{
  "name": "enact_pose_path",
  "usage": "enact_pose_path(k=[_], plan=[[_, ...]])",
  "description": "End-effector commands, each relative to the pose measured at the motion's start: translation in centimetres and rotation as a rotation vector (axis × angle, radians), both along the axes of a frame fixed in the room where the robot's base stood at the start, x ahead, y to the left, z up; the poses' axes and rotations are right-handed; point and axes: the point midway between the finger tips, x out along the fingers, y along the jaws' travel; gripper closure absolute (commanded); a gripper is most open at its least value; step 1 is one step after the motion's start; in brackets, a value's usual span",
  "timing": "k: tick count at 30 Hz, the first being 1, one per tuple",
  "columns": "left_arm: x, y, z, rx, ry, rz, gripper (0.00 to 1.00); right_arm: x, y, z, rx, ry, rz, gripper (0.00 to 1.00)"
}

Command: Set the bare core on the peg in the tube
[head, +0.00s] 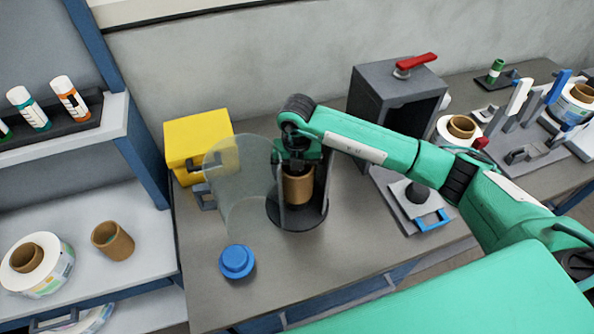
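A bare brown core (299,188) is upright inside the dark open-fronted tube (319,200) on the bench. The tube's clear curved door (240,180) is swung out to the left. My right gripper (297,163) points down into the tube from above, at the core's top rim. Its fingertips are largely hidden, so I cannot tell whether they grip the core. The peg is hidden, and I cannot tell whether the core rests on it or hangs above it. My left gripper is out of view.
A blue knob-like cap (237,261) lies in front of the tube. A yellow box (198,139) stands behind the door. A grey housing with a red lever (415,62) stands behind my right arm.

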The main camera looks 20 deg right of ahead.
Motion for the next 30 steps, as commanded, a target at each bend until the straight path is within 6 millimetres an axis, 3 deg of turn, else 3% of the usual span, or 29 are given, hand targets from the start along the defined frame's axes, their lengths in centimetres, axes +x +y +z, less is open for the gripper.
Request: enact_pose_path(k=[8,13,24,30], plan=[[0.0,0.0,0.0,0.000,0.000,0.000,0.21,0.0,0.0,0.0,0.000,0.000,0.000,0.00],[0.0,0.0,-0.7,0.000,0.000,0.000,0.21,0.1,0.0,1.2,0.000,-0.003,-0.001,0.00],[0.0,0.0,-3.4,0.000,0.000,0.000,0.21,0.1,0.0,9.3,0.001,-0.006,0.000,0.00],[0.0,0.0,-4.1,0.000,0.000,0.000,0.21,0.1,0.0,12.5,0.001,-0.002,0.000,0.00]])
